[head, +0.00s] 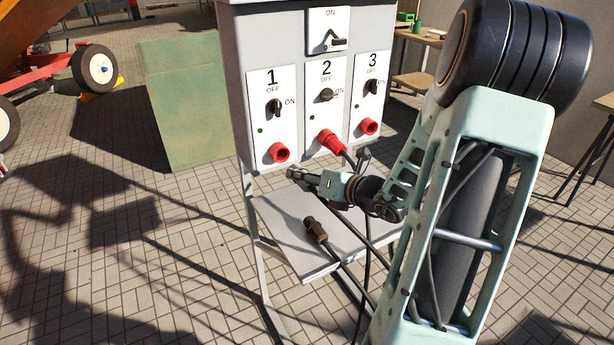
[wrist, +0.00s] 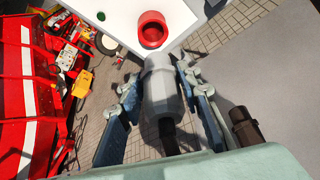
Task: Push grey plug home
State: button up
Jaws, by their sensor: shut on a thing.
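My gripper (head: 312,180) is shut on a grey plug (wrist: 162,90). In the wrist view the fingers (wrist: 160,78) lie on both sides of its body, and a dark cable end runs back from it. The plug's front faces a red socket (wrist: 152,30) and sits just below it in the picture; I cannot tell if they touch. In the head view the plug tip (head: 294,173) is in front of and slightly below the red socket under number 1 (head: 279,153). That socket looks empty.
A red plug (head: 328,142) sits at socket 2. Socket 3 (head: 369,127) looks empty. A dark plug (head: 316,229) lies on the shelf (head: 280,222) below the panel, its cable trailing right. A green board (head: 185,110) stands at left.

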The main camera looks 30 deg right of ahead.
aim_at(295, 165)
jog(key=shift+w+a, duration=0.15)
jog(key=shift+w, duration=2.8)
jog(key=shift+w+b, duration=0.4)
jog(key=shift+w, duration=0.95)
jog(key=o, duration=1.3)
jog(key=shift+s, duration=0.1)
jog(key=v, duration=1.2)
